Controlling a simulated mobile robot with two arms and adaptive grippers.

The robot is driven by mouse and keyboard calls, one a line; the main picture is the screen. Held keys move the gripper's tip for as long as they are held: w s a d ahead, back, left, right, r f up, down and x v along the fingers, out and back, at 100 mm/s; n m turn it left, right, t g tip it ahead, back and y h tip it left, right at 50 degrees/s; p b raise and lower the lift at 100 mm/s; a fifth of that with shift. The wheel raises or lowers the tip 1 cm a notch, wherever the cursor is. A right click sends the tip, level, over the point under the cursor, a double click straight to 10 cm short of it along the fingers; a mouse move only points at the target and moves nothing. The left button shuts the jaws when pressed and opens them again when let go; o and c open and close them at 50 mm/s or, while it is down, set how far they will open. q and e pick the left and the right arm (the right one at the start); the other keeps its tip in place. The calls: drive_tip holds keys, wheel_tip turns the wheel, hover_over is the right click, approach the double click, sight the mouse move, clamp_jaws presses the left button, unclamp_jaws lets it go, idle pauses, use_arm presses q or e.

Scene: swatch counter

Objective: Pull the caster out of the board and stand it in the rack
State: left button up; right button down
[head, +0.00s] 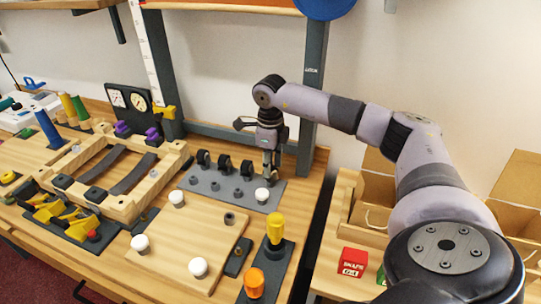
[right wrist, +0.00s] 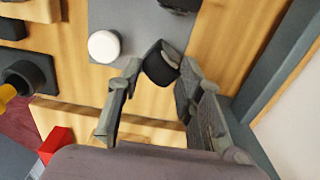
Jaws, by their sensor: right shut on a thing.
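The wooden board (head: 180,228) lies on the counter with white round knobs (head: 198,267) at three corners and a dark ring-shaped socket (head: 229,218) at its far right corner. The grey rack (head: 212,200) lies behind it, with several black casters (head: 224,164) standing along its back row and low sockets in front. A white round piece (head: 262,195) stands at the rack's right front. My right gripper (head: 270,173) is at the rack's right back end. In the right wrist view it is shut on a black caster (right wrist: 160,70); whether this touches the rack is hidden. My left gripper is not in view.
A wooden frame (head: 148,185) with dark straps stands left of the rack. A yellow-handled tool (head: 275,228) and an orange handle (head: 254,282) stand right of the board. A shelf post (head: 312,95) rises close behind my right gripper. A red box (head: 353,262) sits at lower right.

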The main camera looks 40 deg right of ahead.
idle(0.4)
drive_tip(key=c, duration=1)
unclamp_jaws()
drive_tip(key=shift+c, duration=0.2)
drive_tip(key=shift+o, duration=0.2)
drive_tip(key=shift+o, duration=1.4)
drive_tip(key=shift+r+p, duration=2.4)
drive_tip(key=shift+r, duration=0.65)
